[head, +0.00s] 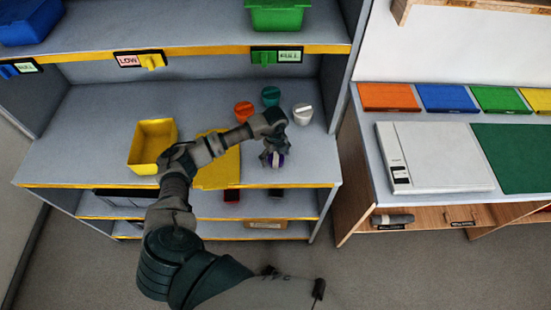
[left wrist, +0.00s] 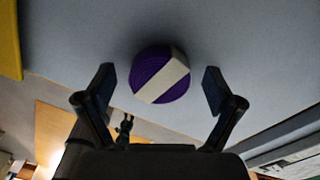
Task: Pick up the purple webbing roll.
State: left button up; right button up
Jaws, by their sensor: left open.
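The purple webbing roll (left wrist: 152,78) has a pale band across it and rests on the grey shelf. In the left wrist view it lies between and just beyond the two open fingers of my left gripper (left wrist: 160,88), with a gap on each side. In the head view my left gripper (head: 275,158) is over the roll near the shelf's front right, and only a bit of the purple roll (head: 279,160) shows beneath the fingers.
Orange (head: 243,111), teal (head: 271,96) and white (head: 302,113) round items stand behind the gripper. A yellow bin (head: 152,146) and a yellow lid-like panel (head: 219,172) are to the left. The shelf's right upright (head: 346,75) is close by. A bench (head: 356,135) stands at right.

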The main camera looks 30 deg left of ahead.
pick_arm(q)
jog(key=shift+d+f, duration=0.1)
jog(key=shift+d, duration=0.05)
jog(key=shift+c, duration=0.2)
jog(key=shift+a, duration=0.2)
jog(key=c, duration=1.2)
